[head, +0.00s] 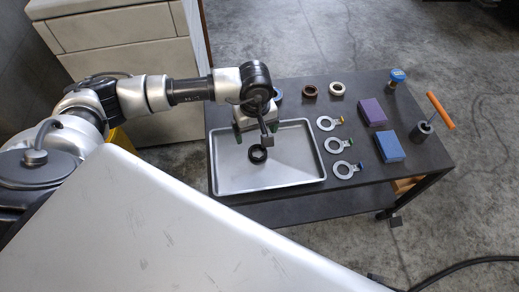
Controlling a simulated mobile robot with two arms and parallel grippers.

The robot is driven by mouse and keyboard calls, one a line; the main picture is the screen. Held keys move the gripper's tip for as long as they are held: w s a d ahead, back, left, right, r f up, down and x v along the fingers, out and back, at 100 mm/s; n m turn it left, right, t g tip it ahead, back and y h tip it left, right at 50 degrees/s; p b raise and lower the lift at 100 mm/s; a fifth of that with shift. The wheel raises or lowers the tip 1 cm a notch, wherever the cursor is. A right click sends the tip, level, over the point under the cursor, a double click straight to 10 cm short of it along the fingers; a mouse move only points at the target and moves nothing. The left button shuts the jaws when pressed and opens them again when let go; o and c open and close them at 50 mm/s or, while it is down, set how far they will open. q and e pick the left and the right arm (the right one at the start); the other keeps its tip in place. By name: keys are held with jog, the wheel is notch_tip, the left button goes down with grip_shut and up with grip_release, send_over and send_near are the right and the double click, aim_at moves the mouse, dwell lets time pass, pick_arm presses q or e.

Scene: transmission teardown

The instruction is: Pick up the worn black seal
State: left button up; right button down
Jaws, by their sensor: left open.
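A small black ring, the worn black seal (257,154), lies flat in the shallow metal tray (222,172). My left gripper (254,136) is over the tray, pointing down, just behind and above the seal in the head view. Its fingers are apart with nothing seen between them. The exact height of the fingertips over the seal is hard to tell. My right gripper is out of view.
On the dark table (305,115) stand a brown ring (309,91), a cream ring (336,89), several tagged grey rings (334,145), a purple block (372,112), a blue block (390,147), a blue-capped item (396,77) and an orange-handled tool (440,109).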

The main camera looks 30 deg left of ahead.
aim_at(258, 154)
pick_arm(q)
jog(key=f, duration=0.6)
jog(key=f+b, duration=0.1)
jog(key=f, duration=0.2)
jog(key=shift+d, duration=0.3)
jog(key=c, duration=1)
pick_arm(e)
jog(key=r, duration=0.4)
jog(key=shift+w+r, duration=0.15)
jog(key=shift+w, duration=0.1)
pick_arm(q)
jog(key=shift+r, duration=0.15)
